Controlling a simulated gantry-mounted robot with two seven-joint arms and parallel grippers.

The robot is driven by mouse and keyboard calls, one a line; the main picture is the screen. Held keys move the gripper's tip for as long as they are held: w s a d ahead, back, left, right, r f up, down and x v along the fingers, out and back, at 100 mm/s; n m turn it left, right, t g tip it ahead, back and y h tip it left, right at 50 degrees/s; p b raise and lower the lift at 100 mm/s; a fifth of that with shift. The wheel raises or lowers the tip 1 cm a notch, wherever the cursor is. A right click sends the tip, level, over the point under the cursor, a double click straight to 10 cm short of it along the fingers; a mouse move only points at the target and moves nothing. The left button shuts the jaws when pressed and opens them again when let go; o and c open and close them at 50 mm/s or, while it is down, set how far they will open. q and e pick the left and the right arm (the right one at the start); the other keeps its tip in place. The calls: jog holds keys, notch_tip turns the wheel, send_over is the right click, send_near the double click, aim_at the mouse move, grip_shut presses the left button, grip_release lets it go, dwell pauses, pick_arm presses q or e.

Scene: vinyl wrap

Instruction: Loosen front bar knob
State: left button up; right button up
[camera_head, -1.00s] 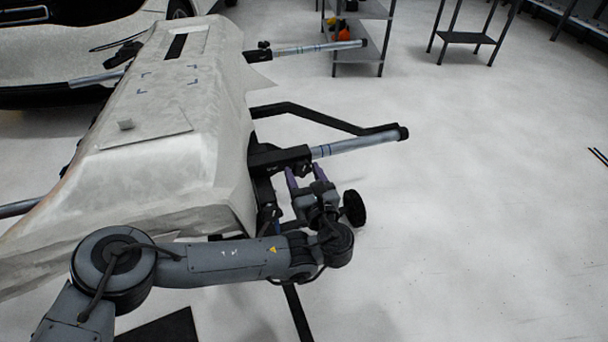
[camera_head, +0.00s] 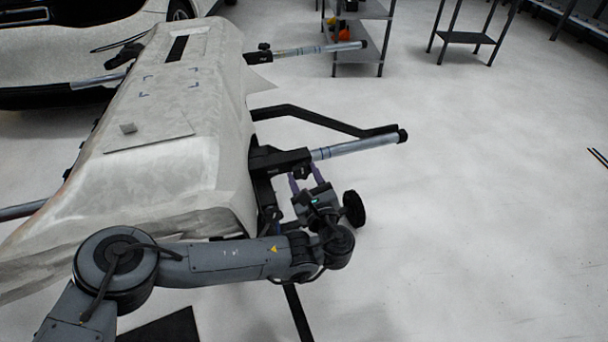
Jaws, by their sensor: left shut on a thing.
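The front bar (camera_head: 352,147) is a silver tube with a black end cap, sticking out to the right from a black clamp bracket (camera_head: 278,159) on the stand. My left gripper (camera_head: 305,178) reaches up from below to the underside of this bracket, at its right end. Its purple fingers are shut on a small dark part there, which appears to be the front bar knob (camera_head: 301,172). The knob is mostly hidden by the fingers and the bracket. My right gripper is not in view.
A wrapped, pale body panel (camera_head: 165,165) rests on the stand left of the bracket. A black stand leg (camera_head: 325,118) and caster wheel (camera_head: 354,209) are close to my left arm. A second bar (camera_head: 320,48) is farther back.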

pick_arm(q)
jog(key=n, duration=0.4)
jog(key=shift+d+n, duration=0.1)
jog(key=shift+n, duration=0.2)
jog(key=n+b, duration=0.1)
jog(key=n, duration=0.3)
jog(key=shift+n, duration=0.3)
jog(key=n, duration=0.3)
jog(key=shift+r+n, duration=0.15)
jog(key=shift+n, duration=0.15)
jog(key=n, duration=0.3)
jog(key=shift+r+n, duration=0.1)
jog(key=shift+n, duration=0.2)
jog(key=n, duration=0.4)
jog(key=shift+n, duration=0.3)
jog(key=n, duration=0.3)
jog(key=shift+r+n, duration=0.15)
jog(key=shift+n, duration=0.15)
jog(key=n, duration=0.4)
jog(key=shift+n, duration=1.7)
